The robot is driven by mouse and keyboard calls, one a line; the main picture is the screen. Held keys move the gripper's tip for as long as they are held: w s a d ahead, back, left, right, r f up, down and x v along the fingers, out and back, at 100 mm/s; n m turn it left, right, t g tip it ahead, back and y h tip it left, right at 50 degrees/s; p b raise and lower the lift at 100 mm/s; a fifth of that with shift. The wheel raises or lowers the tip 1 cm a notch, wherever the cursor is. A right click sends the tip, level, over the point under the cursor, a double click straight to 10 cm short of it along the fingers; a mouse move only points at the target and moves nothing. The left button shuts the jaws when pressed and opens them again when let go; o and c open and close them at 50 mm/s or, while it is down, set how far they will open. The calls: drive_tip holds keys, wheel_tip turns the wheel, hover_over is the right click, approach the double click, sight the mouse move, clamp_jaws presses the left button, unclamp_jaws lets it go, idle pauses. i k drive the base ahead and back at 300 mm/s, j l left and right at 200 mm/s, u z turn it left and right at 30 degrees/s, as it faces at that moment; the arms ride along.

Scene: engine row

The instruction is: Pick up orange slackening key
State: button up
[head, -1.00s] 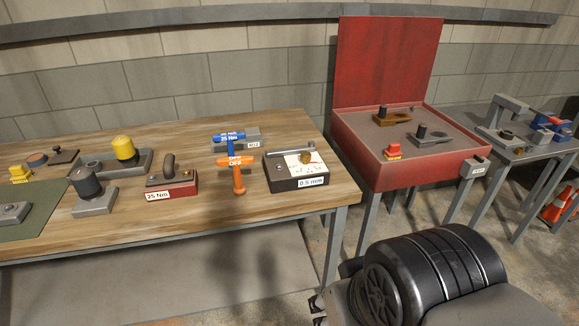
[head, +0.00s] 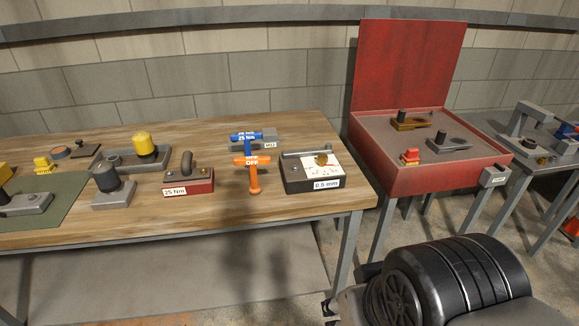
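The orange slackening key (head: 253,177) is a T-shaped tool with "OFF" lettering on its crossbar. It stands upright near the right end of the wooden table (head: 90,232).
A red block (head: 188,186) labelled "25 Nm" is left of the key; a dark "0.5 mm" box (head: 310,181) is right of it. Grey fixtures (head: 113,190) stand further left. An open red case (head: 425,180) stands right of the table. Bare wood lies before the key.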

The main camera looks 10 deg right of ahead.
sight(255, 189)
drive_tip(key=i+j, duration=1.2)
drive_tip(key=i, duration=0.25)
drive_tip(key=l+z, duration=0.05)
